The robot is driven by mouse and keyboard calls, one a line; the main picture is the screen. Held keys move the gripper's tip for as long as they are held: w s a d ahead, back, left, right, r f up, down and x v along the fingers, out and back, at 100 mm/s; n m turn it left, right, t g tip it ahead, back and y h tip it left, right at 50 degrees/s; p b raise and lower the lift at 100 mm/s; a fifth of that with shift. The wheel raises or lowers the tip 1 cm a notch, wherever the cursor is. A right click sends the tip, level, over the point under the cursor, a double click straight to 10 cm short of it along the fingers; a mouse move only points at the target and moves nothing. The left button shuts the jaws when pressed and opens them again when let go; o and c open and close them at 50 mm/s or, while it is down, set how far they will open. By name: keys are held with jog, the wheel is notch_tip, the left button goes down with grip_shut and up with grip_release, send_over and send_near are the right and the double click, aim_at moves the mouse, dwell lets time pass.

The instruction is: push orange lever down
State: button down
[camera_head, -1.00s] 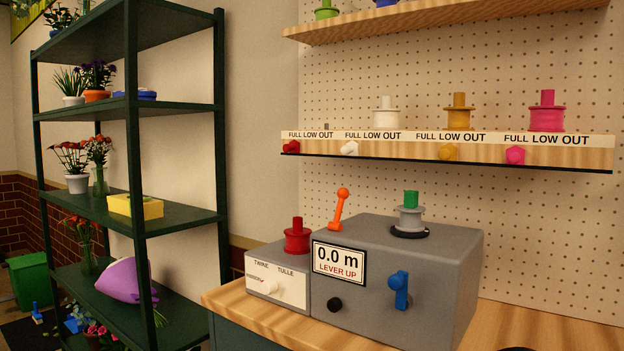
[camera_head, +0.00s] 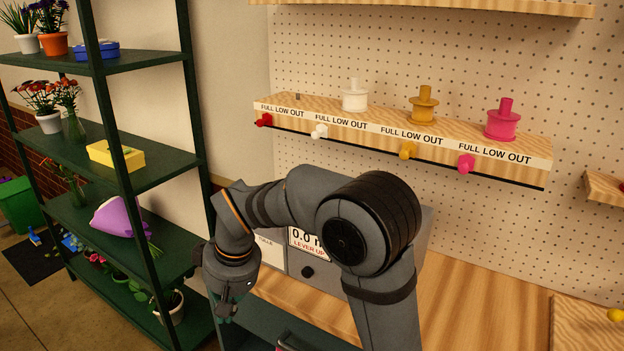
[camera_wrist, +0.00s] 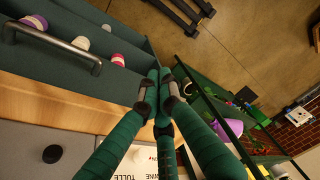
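The orange lever is hidden behind my arm in the head view and does not show in the wrist view. The grey machine (camera_head: 329,280) stands on the wooden counter, mostly covered by my arm. Its display (camera_head: 304,246) is partly hidden; "LEVER UP" is readable. My gripper (camera_head: 226,312) points down at the left of the machine, by the counter's front edge, apart from the lever's side. In the wrist view my gripper (camera_wrist: 160,92) has its green fingers drawn together at the tips, with nothing between them. The machine's black knob (camera_wrist: 52,154) shows at lower left.
A dark green shelf rack (camera_head: 150,178) with plants, a yellow box and a purple bouquet stands left of my gripper. A spool shelf (camera_head: 400,133) is on the pegboard above the machine. An open drawer with spools (camera_wrist: 80,43) lies below.

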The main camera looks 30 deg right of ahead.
jog(key=w+d+r+m+p, duration=0.2)
jog(key=w+d+r+p, duration=0.3)
jog(key=r, duration=0.4)
jog(key=w+d+r+m+p, duration=0.2)
jog(key=w+d+r+p, duration=0.1)
jog(key=d+r+p, duration=0.5)
jog(key=w+d+r+m+h+p, duration=0.1)
jog(key=d+r+m+p, duration=0.4)
jog(key=d+r+p, duration=0.4)
jog(key=d+r, duration=0.3)
jog(key=r, duration=0.3)
jog(key=shift+d+r+p, duration=0.25)
jog(key=shift+d+p, duration=0.1)
jog(key=shift+d, duration=0.05)
jog(key=x, duration=1)
jog(key=shift+d, duration=0.15)
jog(key=shift+s, duration=0.1)
jog(key=shift+s+f+h+b, duration=0.1)
jog(key=shift+h+b, duration=0.3)
jog(key=shift+b, duration=0.35)
